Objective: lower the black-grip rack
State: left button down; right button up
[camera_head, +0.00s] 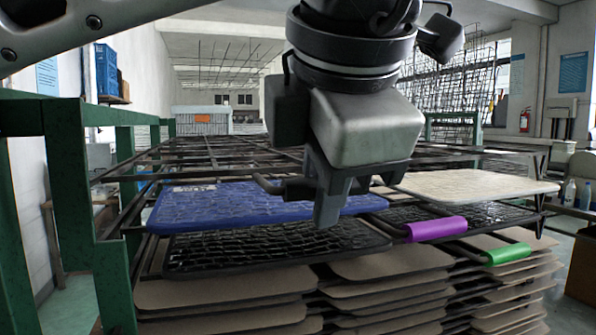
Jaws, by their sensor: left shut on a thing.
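My left gripper (328,200) comes down from the top centre and is shut on the dark grip (294,189) at the front of the top wire rack. The black-grip rack (225,163) is a dark open wire frame, roughly level, above the blue panel and the pale panel. It reaches back between the green posts. Part of its front edge and grip is hidden by my gripper. My right gripper is not in view.
Below are a blue panel (240,206), a pale panel (475,186), a purple grip (436,229) and a green grip (507,254). Brown sheets (225,289) are stacked underneath. A green post (75,200) stands at left.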

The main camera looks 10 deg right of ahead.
pick_arm(q)
jog(key=shift+s+f, duration=0.1)
jog(key=shift+f, duration=0.3)
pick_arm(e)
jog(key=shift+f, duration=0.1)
pick_arm(q)
jog(key=c, duration=1.4)
grip_release()
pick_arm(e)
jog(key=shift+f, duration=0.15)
pick_arm(q)
jog(key=shift+r, duration=0.15)
